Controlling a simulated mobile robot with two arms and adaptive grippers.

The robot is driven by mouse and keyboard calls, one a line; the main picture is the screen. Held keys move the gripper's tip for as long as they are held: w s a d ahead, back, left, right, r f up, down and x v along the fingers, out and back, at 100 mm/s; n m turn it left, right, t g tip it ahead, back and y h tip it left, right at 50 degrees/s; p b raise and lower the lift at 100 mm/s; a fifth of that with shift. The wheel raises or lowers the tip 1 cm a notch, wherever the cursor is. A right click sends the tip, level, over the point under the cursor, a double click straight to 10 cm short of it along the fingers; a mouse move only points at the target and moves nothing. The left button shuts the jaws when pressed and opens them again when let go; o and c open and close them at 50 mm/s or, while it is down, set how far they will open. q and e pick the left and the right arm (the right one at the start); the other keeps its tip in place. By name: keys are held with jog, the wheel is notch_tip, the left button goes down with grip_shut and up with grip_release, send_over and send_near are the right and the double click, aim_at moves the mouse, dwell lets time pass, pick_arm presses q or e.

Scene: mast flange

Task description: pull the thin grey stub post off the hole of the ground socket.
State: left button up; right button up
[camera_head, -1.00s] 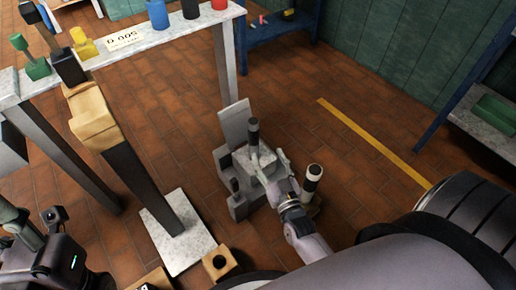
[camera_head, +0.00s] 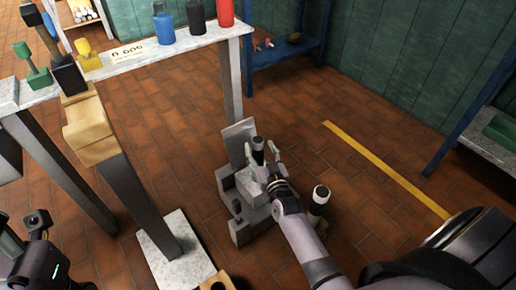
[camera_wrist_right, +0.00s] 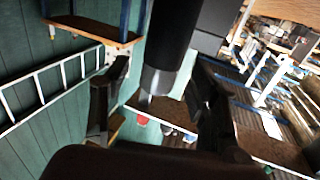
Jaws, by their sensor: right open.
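A post with a black upper part and a grey lower part (camera_head: 258,152) stands upright on a grey blocky stand (camera_head: 243,236) on the floor. I take it for the stub post on the ground socket; the hole is hidden. My right gripper (camera_head: 267,163) is open right beside the post. In the right wrist view the post (camera_wrist_right: 168,45) lies between the two spread fingers, with a visible gap on each side. My left gripper (camera_head: 38,250) is at the lower left edge; its fingers cannot be made out.
A second post with black and white bands (camera_head: 319,200) stands just right of the stand. A light-topped table (camera_head: 150,50) with several bottles and blocks is at the upper left. Floor behind the stand is clear.

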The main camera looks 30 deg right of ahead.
jog(key=shift+w+d+b, duration=0.15)
jog(key=shift+w+b, duration=0.05)
jog(key=shift+w, duration=0.5)
jog(key=shift+w+d+b, duration=0.1)
jog(key=shift+w+b, duration=0.05)
jog(key=shift+w, duration=0.55)
grip_shut()
